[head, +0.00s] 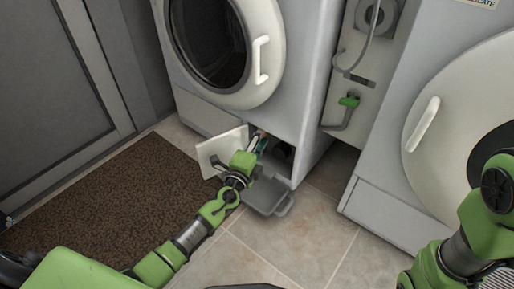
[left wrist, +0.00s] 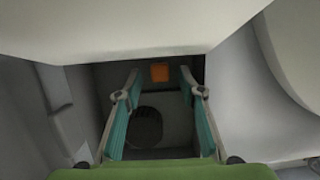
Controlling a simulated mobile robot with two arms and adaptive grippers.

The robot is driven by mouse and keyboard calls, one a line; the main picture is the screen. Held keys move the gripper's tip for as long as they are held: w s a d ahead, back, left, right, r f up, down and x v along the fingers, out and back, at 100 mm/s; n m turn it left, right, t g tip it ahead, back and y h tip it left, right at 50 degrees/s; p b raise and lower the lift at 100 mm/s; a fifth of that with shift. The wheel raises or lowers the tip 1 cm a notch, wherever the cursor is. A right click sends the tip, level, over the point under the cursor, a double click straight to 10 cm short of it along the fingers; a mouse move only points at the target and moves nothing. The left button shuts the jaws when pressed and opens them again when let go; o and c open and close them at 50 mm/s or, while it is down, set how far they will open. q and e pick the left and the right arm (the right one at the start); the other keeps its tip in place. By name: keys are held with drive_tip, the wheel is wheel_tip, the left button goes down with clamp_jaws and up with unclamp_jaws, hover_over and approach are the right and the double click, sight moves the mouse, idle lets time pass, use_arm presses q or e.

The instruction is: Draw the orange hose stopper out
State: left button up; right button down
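The orange hose stopper (left wrist: 160,72) shows in the left wrist view as a small orange square at the back of a dark opening. My left gripper (left wrist: 159,78) has its two teal fingers spread apart, one on each side of the stopper in the picture. I see no contact, and the gap in depth is hard to judge. In the head view my left gripper (head: 261,143) is at the opening low on the washing machine's front; the stopper is hidden there. My right arm (head: 470,235) is at the right edge, its gripper out of view.
A white flap (head: 221,151) stands open left of my left gripper. A grey tray (head: 268,197) lies below the opening. A round dark hole (left wrist: 146,126) is under the stopper. A second machine (head: 400,190) stands at right; tiled floor (head: 300,232) between is clear.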

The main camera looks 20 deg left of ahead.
use_arm(q)
drive_tip(key=shift+w, duration=0.25)
clamp_jaws()
drive_tip(key=shift+s, duration=0.1)
drive_tip(key=shift+s+a, duration=0.25)
drive_tip(key=shift+s, duration=0.4)
drive_tip(key=shift+s+a, duration=0.25)
drive_tip(key=shift+s, duration=0.4)
drive_tip(key=shift+s, duration=0.15)
drive_tip(key=shift+s+a, duration=0.2)
drive_tip(key=shift+s, duration=0.25)
